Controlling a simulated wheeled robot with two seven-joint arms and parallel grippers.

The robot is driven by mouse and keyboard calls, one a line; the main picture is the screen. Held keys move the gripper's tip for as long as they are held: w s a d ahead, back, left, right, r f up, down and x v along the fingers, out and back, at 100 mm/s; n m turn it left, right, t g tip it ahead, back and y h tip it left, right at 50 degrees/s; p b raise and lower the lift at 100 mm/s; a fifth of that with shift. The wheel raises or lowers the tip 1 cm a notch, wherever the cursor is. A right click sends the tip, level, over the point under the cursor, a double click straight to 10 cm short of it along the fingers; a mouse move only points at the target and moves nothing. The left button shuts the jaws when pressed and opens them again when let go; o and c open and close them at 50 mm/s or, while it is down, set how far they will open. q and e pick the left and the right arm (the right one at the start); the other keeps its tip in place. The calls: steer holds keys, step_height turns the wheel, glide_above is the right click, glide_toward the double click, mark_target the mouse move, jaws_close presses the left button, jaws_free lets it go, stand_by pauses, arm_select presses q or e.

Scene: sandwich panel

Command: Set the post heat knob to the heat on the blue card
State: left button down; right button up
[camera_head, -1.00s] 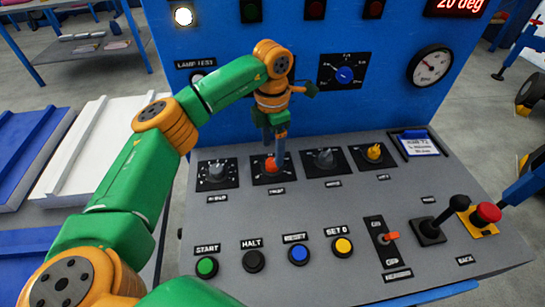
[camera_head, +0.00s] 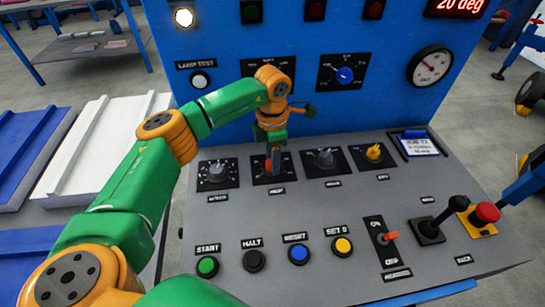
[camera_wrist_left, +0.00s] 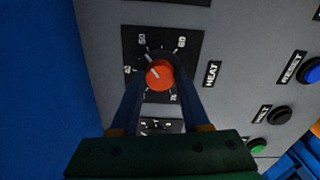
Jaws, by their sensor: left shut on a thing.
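The post heat knob is the orange-red knob (camera_wrist_left: 159,76) on a black dial plate labelled HEAT, in the left wrist view. Its pale pointer mark points up and left, seemingly between the marks read as 40 and 50. In the head view the knob (camera_head: 269,166) is mostly hidden by my left gripper (camera_head: 275,166), which stands down over it. The left fingers (camera_wrist_left: 160,88) are shut on the knob, one on each side. The blue card (camera_head: 418,146) lies in a holder at the panel's back right; its small writing is too blurred to read surely. My right gripper is out of view.
Push buttons, an orange switch (camera_head: 391,236), a black lever (camera_head: 445,215) and a red button (camera_head: 487,212) line the front.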

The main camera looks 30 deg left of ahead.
arm_select(q)
steer(key=shift+m, duration=0.9)
steer(key=shift+c, duration=1.9)
jaws_free()
steer(key=shift+r, duration=0.15)
step_height(320, 180, up, 7)
steer(key=shift+f, duration=0.1)
